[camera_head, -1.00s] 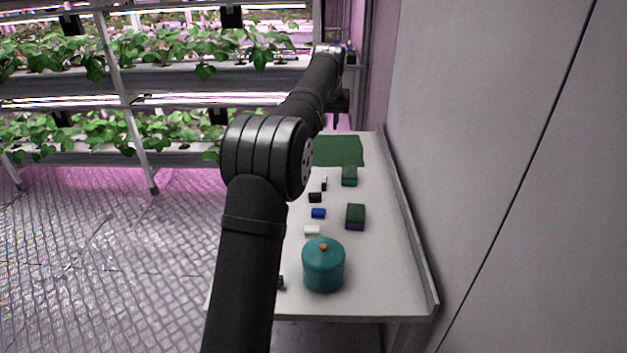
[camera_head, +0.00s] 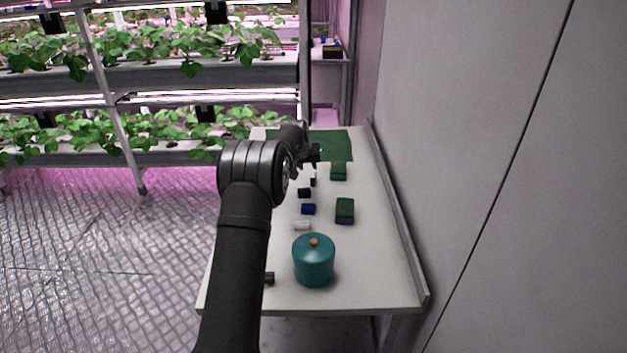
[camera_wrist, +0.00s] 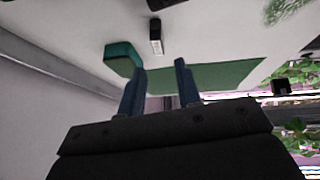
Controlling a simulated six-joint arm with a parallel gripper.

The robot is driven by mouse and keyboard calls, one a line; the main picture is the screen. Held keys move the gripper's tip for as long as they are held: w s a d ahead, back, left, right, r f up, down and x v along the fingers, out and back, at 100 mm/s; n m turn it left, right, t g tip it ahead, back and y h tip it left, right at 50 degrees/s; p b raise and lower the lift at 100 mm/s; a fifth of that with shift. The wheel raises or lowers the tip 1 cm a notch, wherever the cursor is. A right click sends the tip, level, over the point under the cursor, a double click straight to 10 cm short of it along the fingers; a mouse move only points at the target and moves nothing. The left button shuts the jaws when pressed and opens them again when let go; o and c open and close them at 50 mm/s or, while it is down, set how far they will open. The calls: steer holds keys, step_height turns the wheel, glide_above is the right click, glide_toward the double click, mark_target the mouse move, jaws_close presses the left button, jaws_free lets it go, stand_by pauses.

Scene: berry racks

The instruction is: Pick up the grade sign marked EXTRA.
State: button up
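No lettering is readable, so I cannot tell which piece is the EXTRA grade sign. A small black block with a white face (camera_wrist: 156,38) lies ahead of my gripper in the wrist view. In the head view, a small black-and-white piece (camera_head: 313,179) stands on the table, just nearer than my gripper (camera_head: 313,155). A black block (camera_head: 304,193), a blue block (camera_head: 308,209) and a white block (camera_head: 302,225) lie in a row towards the front. In the wrist view, my gripper (camera_wrist: 160,75) has its two blue fingers apart, with nothing between them.
A green mat (camera_head: 335,144) covers the table's far end. A green box (camera_head: 338,171), a dark green-topped box (camera_head: 344,211) and a teal lidded pot (camera_head: 314,261) stand on the table (camera_head: 375,270). A raised edge and wall run along the right; plant racks stand left.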

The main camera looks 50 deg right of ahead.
mark_target(313, 175)
steer(key=x, duration=0.5)
steer(key=shift+w+d+f, duration=0.1)
steer(key=shift+d+f, duration=0.1)
steer(key=shift+f, duration=0.05)
steer(key=shift+d+x, duration=0.2)
steer(key=shift+x, duration=2.3)
steer(key=shift+r, duration=0.1)
steer(key=shift+c, duration=0.4)
jaws_close()
